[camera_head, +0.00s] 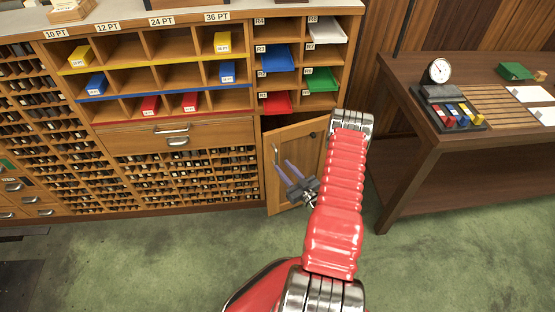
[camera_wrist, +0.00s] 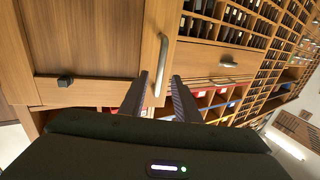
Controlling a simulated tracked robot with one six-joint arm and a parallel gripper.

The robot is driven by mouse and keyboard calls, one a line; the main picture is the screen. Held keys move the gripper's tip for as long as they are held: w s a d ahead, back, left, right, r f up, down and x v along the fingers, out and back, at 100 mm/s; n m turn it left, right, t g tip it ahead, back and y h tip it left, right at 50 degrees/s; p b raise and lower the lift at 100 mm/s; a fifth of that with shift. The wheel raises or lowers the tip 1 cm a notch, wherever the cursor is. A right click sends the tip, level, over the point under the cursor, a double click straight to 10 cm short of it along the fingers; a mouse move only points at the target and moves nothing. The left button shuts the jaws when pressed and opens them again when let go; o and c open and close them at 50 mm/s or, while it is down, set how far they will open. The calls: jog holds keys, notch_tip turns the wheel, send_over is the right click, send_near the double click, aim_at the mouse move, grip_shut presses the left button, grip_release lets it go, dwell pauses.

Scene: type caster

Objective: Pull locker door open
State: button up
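The wooden locker door (camera_head: 295,145) is at the lower right of the cabinet. Its left edge stands slightly out from the cabinet front, so it looks ajar. A metal bar handle (camera_head: 276,156) runs upright near that left edge. In the wrist view the handle (camera_wrist: 163,55) is on the door panel (camera_wrist: 95,35), its near end between my fingers. My gripper (camera_head: 282,166) is in front of the door at the handle. It also shows in the wrist view (camera_wrist: 160,75), with its two fingers apart on either side of the handle and gaps visible.
A small dark knob (camera_wrist: 66,80) sits on the door. Cubbies with coloured trays (camera_head: 275,60) are above it, and drawers and type cases (camera_head: 180,172) are to its left. A wooden table (camera_head: 405,140) stands to the right. Green floor (camera_head: 450,250) in front is clear.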

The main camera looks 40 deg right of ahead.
aim_at(277, 160)
jog(key=w, duration=0.6)
jog(key=shift+d, duration=0.35)
jog(key=shift+c, duration=0.5)
grip_shut()
jog(key=shift+d, duration=0.3)
jog(key=shift+s+a, duration=0.1)
jog(key=shift+s, duration=0.1)
